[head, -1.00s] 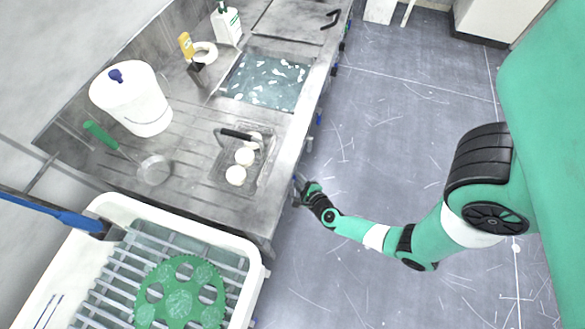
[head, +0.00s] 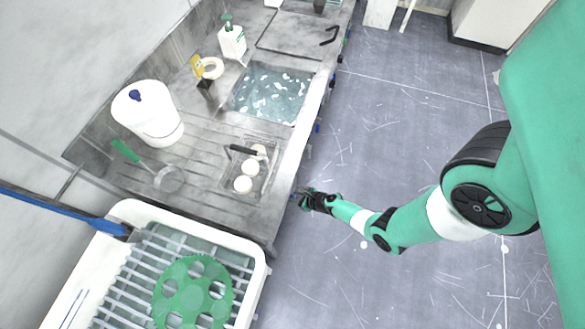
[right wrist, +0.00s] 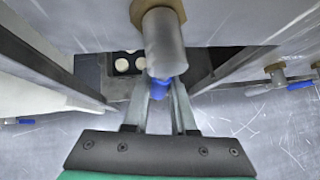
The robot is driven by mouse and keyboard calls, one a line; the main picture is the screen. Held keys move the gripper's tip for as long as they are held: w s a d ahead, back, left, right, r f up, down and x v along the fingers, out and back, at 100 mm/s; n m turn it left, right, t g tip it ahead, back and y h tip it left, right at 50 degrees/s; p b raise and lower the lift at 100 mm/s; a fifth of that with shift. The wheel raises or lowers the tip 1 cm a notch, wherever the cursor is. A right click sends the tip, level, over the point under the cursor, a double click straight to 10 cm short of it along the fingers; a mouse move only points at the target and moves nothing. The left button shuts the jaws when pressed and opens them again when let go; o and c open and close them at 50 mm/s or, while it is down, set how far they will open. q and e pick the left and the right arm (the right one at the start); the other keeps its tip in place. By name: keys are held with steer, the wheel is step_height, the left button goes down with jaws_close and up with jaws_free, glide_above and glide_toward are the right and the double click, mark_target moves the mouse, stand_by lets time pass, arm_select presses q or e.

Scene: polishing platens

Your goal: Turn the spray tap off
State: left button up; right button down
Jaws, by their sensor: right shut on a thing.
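My right gripper (head: 303,198) is at the front edge of the steel counter (head: 207,203) in the head view. In the right wrist view my right gripper (right wrist: 160,98) has its two fingers on either side of a blue tap handle (right wrist: 160,86) and is shut on it. The handle sits at the end of a grey cylindrical tap body (right wrist: 163,42) with a brass fitting. Which way the handle is turned is hard to tell, since the tap body and fingers partly hide it. My left gripper is not in view.
Another tap with a blue lever (right wrist: 300,85) is to the right in the right wrist view. More blue handles (head: 317,128) line the counter front. A white tub (head: 262,272) with a green disc (head: 190,292) is at the near left. The floor (head: 400,130) beside the counter is clear.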

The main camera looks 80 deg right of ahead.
steer(key=shift+a, duration=0.2)
steer(key=shift+y, duration=0.3)
steer(key=c, duration=0.7)
jaws_free()
steer(key=shift+c, duration=0.2)
steer(key=shift+p, duration=0.3)
steer(key=p+v, duration=0.7)
steer(key=v, duration=0.4)
steer(key=shift+s, duration=0.2)
